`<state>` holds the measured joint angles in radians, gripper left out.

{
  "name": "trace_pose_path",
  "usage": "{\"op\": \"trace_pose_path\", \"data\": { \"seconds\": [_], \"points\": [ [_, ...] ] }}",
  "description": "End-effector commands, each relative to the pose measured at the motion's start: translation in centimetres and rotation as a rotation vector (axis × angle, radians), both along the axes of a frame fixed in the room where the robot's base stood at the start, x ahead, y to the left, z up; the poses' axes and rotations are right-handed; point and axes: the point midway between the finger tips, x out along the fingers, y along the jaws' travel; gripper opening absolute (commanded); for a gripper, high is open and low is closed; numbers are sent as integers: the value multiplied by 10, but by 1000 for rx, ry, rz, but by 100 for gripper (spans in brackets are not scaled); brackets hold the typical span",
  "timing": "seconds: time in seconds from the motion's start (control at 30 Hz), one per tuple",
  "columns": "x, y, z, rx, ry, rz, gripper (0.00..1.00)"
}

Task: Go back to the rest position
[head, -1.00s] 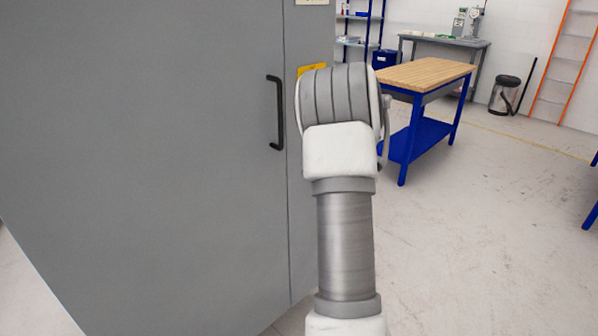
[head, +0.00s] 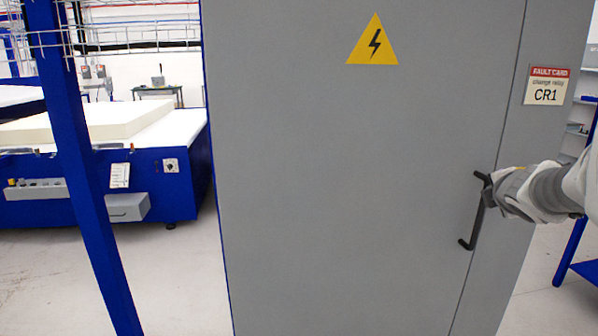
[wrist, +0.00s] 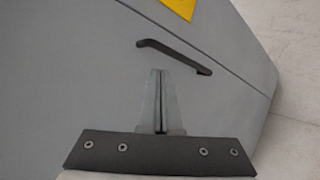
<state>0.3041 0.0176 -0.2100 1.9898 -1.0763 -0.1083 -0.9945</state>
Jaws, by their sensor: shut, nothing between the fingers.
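My gripper (wrist: 160,100) is shut and empty in the wrist view, its two fingers together. It points at the grey cabinet door, just short of the black handle (wrist: 175,55), with a visible gap in that view. In the head view my arm comes in from the right edge, and its end overlaps the top of the handle (head: 474,215); the fingers themselves are not clear there. The grey cabinet (head: 350,180) is closed and fills the middle of the head view.
A yellow warning triangle (head: 373,45) and a fault card reading CR1 (head: 546,86) are on the cabinet. A blue post (head: 75,160) stands at left before a blue machine (head: 165,185) bearing a pale foam slab (head: 90,122). Floor is bare at lower left.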

Motion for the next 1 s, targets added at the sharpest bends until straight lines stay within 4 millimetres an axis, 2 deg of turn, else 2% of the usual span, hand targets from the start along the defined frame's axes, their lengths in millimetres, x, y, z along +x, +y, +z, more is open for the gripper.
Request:
{"op": "trace_pose_path", "data": {
  "seconds": [0.03,0.1,0.27,0.5,0.6,0.7,0.83,1.0],
  "points": [
    [-15,16,15,107,-40,-66,0],
    [-36,34,21,271,-80,-168,0],
    [-91,85,19,648,-129,-390,0],
    [-186,176,-12,1169,-71,-722,0],
    [-224,212,-27,1329,-12,-850,0],
    [-254,238,-38,1436,45,-952,0],
    [-276,257,-47,1506,93,-1031,0],
    [-282,262,-51,1524,109,-1058,0]
  ]
}}
